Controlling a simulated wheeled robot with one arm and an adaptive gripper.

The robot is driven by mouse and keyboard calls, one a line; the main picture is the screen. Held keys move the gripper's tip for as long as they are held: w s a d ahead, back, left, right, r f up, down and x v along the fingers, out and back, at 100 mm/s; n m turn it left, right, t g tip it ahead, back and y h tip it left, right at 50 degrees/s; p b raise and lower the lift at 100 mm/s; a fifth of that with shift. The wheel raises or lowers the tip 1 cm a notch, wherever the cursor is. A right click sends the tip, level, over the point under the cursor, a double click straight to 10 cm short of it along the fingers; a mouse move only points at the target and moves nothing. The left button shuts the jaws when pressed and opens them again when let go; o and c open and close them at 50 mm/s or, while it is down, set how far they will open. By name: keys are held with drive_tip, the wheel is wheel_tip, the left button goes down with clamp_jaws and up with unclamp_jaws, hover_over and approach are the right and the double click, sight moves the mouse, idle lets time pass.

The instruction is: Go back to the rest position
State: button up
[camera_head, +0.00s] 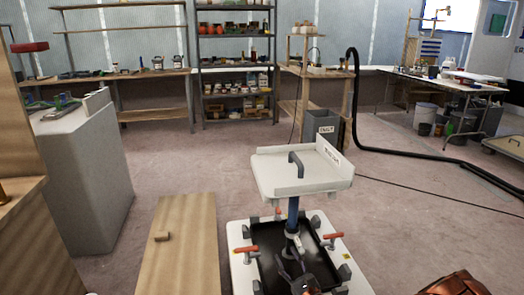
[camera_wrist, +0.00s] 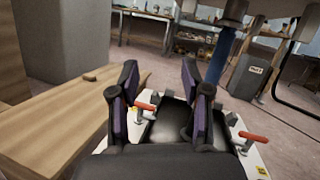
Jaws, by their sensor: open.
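My gripper (camera_wrist: 157,92) is open and empty in the wrist view, its two dark fingers with purple pads standing apart. In the head view my gripper (camera_head: 290,262) shows small and dark at the lower middle, in front of a white stand with a black recessed panel (camera_head: 268,272). The panel also shows beyond the fingers in the wrist view (camera_wrist: 172,128). Red-handled clamps (camera_head: 332,237) sit around the panel. A blue post (camera_head: 293,212) rises behind it to a white tray (camera_head: 268,180) with a dark handle.
A wooden bench (camera_head: 185,240) with a small block lies to the left, beside a grey cabinet (camera_head: 88,180). A grey bin (camera_head: 322,128) stands behind the tray. A black hose (camera_head: 410,155) runs across the floor at right. Shelves (camera_head: 235,60) line the back. Open floor lies at right.

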drive_tip(key=s+a+r+n+g+y+p, duration=0.2)
drive_tip(key=s+a+r+n+g+y, duration=0.2)
drive_tip(key=r, duration=0.4)
drive_tip(key=s+a+r+n+g+y+p, duration=0.25)
drive_tip(key=s+a+r+n+y, duration=0.2)
drive_tip(key=r, duration=0.35)
drive_tip(key=s+a+r+n+g+y+p, duration=0.1)
drive_tip(key=s+a+r+n+g+y, duration=0.3)
drive_tip(key=r, duration=0.4)
drive_tip(key=s+a+r+n+g+h+p, duration=0.2)
drive_tip(key=s+r+n+g+p, duration=0.3)
drive_tip(key=s+g, duration=0.35)
drive_tip(key=s+a+r+n+g+h+p, duration=0.15)
drive_tip(key=s+r+n+g, duration=0.25)
drive_tip(key=s+n+g, duration=0.5)
drive_tip(key=s+d+n+t+h+p, duration=0.2)
drive_tip(key=s+d+n+h+p, duration=0.1)
drive_tip(key=s+d+h+p, duration=0.6)
drive_tip(key=s+d+r+m+t+h+p, duration=0.1)
drive_tip(key=d+r+t+h+p, duration=0.1)
drive_tip(key=d, duration=0.6)
drive_tip(key=s+d+r+t+h+p, duration=0.1)
drive_tip(key=d+r+t+h+p, duration=0.2)
drive_tip(key=d+h, duration=0.4)
drive_tip(key=shift+d+r+m+h, duration=0.35)
drive_tip(key=shift+d+r, duration=0.45)
drive_tip(key=shift+d, duration=0.45)
